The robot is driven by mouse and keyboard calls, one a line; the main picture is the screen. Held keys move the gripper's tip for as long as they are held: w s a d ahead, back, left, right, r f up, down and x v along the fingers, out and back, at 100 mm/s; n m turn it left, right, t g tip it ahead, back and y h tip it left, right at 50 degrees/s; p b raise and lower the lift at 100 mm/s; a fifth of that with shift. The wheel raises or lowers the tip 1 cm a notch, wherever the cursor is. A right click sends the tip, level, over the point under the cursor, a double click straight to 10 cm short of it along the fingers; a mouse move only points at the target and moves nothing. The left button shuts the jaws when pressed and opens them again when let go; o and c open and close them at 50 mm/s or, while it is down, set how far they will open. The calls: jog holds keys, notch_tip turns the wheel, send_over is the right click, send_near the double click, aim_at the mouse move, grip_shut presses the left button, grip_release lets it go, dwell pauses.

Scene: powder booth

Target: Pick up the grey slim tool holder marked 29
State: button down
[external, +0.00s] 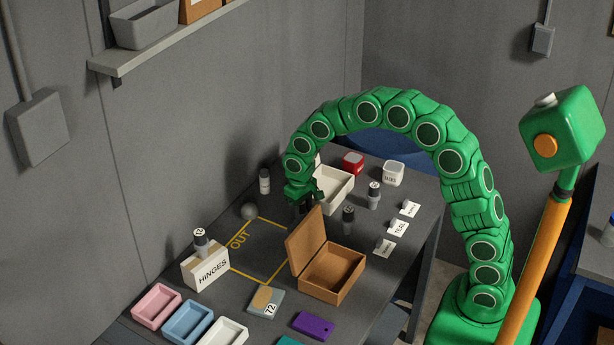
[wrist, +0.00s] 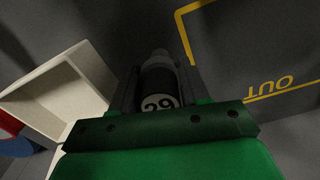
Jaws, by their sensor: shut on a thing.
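My gripper (wrist: 158,95) is shut on the grey slim tool holder marked 29 (wrist: 157,78). In the wrist view the holder sits between the two fingers, its dark band and white 29 label facing the camera. In the external view my green gripper (external: 304,198) is over the table between the white tray and the yellow OUT outline. The held holder is mostly hidden there by the gripper. I cannot tell whether it touches the table.
A white tray (wrist: 60,92) stands close beside my gripper. An open brown box (external: 333,272) is in front, and dark-banded holders (external: 374,196) (external: 348,219) stand to the right. Another holder (external: 265,181) and a grey ball (external: 249,211) are to the left. The OUT area (external: 270,262) looks clear.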

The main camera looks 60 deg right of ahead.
jog(key=shift+r, duration=0.6)
notch_tip(320, 180, up, 2)
jog(key=shift+w+r, duration=0.1)
jog(key=s+r, duration=0.9)
jog(key=s, duration=0.5)
jog(key=shift+r, duration=0.3)
